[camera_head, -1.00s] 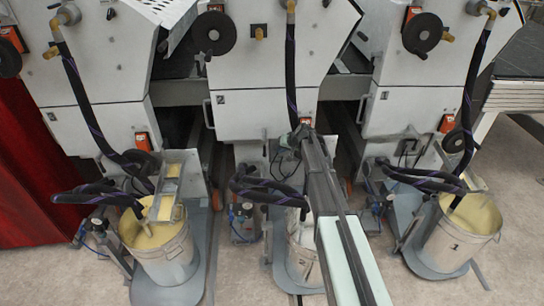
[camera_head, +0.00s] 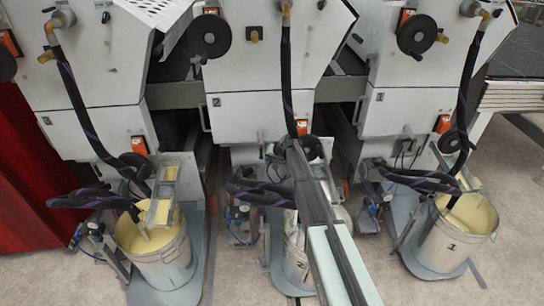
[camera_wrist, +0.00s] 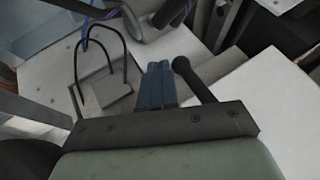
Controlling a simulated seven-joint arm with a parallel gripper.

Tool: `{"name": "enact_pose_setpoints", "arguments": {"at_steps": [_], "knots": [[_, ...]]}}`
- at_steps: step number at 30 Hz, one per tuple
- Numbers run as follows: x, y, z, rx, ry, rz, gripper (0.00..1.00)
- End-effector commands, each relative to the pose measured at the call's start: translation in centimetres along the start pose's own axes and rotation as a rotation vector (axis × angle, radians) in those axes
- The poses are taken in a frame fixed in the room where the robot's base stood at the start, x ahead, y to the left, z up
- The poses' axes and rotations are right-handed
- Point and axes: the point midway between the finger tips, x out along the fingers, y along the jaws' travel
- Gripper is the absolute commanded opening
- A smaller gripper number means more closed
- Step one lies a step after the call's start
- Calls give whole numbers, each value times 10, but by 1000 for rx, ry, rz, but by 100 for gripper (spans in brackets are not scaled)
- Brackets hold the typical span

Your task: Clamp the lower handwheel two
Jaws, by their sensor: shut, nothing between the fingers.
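The lower handwheel two (camera_head: 314,148) is a small dark wheel low on the front of the middle machine, in the head view. My arm partly covers it. My gripper (camera_head: 287,146) is at the arm's far end, just left of the wheel in the picture; I cannot tell whether they touch. In the wrist view my gripper (camera_wrist: 158,72) shows two blue fingers pressed together with nothing between them. A black rod with a rounded end (camera_wrist: 184,66) stands close to the right of the fingers; I cannot tell if it belongs to the handwheel.
An upper handwheel (camera_head: 209,36) is higher on the middle machine. A dark hose (camera_head: 287,75) hangs beside my arm. Buckets stand below the machines, at left (camera_head: 152,250) and right (camera_head: 455,232). Pale panels and thin black cables (camera_wrist: 100,50) surround the fingers in the wrist view.

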Motion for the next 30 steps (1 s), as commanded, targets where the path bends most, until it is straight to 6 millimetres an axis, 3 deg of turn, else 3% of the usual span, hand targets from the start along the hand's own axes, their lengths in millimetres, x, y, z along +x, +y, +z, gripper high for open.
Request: {"name": "enact_pose_setpoints", "arguments": {"at_steps": [30], "knots": [[8, -5, 3, 0, 1, 0, 0]]}}
